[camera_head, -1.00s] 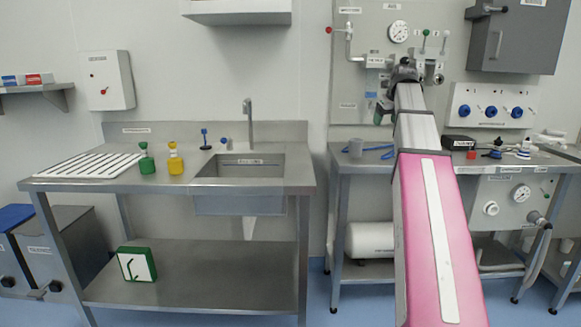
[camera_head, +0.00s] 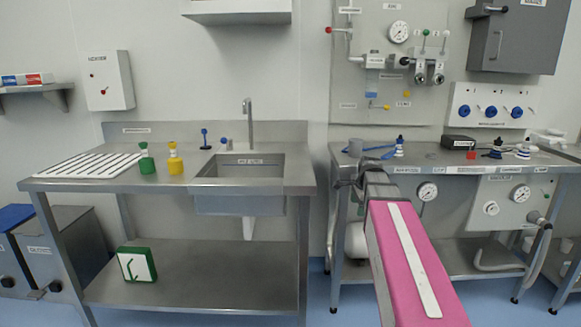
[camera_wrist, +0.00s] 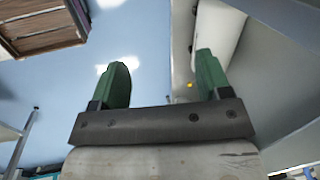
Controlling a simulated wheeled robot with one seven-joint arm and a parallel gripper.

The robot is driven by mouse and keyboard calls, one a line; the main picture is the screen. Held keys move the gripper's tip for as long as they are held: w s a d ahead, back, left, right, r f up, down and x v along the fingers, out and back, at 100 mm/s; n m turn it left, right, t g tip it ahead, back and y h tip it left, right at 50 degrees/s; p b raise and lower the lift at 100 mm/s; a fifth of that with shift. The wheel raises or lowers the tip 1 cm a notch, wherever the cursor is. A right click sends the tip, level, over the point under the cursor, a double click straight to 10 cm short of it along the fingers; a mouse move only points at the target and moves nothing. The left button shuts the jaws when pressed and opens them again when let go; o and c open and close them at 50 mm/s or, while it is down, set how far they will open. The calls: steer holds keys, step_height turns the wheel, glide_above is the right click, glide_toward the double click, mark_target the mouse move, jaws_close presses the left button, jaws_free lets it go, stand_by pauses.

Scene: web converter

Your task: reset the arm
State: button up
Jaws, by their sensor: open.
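My gripper (camera_wrist: 160,85) shows in the wrist view with its two green fingers spread wide apart and nothing between them. Beyond the fingers are blue floor and a pale cylinder-like shape. In the head view my pink and grey arm reaches up from the bottom right and ends in front of the right bench (camera_head: 450,160).
The sink bench (camera_head: 250,290) stands on the left with a green bottle (camera_head: 147,160) and a yellow bottle (camera_head: 175,160). A panel with a gauge (camera_head: 399,31) hangs above the right bench. A white-and-blue bottle (camera_head: 399,147) stands on that bench. Floor shows between the benches.

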steer(key=s+a+f+n+g, duration=0.1)
steer(key=s+a+f+n, duration=0.2)
steer(key=s+f+n, duration=0.5)
steer(key=s+a+f+n+g, duration=0.1)
steer(key=s+a+f+n, duration=0.3)
steer(key=s+f+n, duration=0.4)
step_height(320, 180, down, 7)
steer(key=shift+s+a+r+n+g+h, duration=0.2)
steer(key=shift+s+n+g+h, duration=0.15)
steer(key=shift+s, duration=0.75)
